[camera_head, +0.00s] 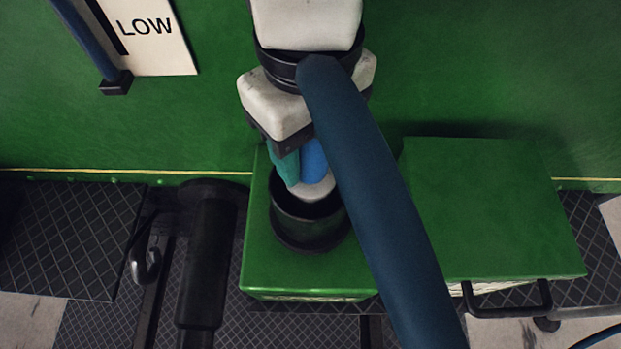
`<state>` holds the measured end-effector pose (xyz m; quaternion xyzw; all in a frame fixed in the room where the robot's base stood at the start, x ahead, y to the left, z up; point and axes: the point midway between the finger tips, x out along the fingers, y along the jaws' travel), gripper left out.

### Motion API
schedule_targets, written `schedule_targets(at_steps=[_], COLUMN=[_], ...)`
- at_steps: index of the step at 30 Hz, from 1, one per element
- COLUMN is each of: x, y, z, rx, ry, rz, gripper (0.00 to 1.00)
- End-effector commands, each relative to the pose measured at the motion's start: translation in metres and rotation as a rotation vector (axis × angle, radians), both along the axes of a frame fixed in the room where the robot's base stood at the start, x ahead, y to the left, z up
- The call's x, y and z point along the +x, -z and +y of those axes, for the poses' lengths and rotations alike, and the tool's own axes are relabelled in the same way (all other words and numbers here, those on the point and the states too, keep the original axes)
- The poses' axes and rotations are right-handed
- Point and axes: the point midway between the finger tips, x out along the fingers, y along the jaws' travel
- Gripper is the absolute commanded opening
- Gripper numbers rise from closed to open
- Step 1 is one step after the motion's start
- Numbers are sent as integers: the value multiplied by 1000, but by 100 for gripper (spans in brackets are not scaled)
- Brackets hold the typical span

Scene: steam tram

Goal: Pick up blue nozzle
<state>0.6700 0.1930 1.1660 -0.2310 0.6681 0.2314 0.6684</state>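My gripper (291,138) comes down from the top centre over a round black cup (308,232) on a green box. A bright blue piece (314,160), which may be the blue nozzle, shows just below the gripper. It is beside a teal piece (284,167), and a pale rounded part (315,189) sits lower, in the cup's mouth. The fingertips cannot be made out, so I cannot tell whether they are around the blue piece. A thick dark blue tube (385,200) crosses in front and hides the right side of the gripper and cup.
The green box (258,255) stands against a green wall (480,70). A second green box (490,205) with a black handle (505,310) is at right. A black cylinder (207,260) and a metal hook (146,265) are at left. A "LOW" sign (150,40) is upper left.

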Motion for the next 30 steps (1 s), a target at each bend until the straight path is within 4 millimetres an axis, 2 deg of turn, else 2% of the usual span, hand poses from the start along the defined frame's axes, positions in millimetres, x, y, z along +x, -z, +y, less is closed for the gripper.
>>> schedule_targets(at_steps=[2, 15, 30], x=[0, 0, 0], y=[0, 0, -1], z=[0, 0, 0], rx=[0, 0, 1], ry=[0, 0, 0], rz=[0, 0, -1], gripper=[41, 0, 0])
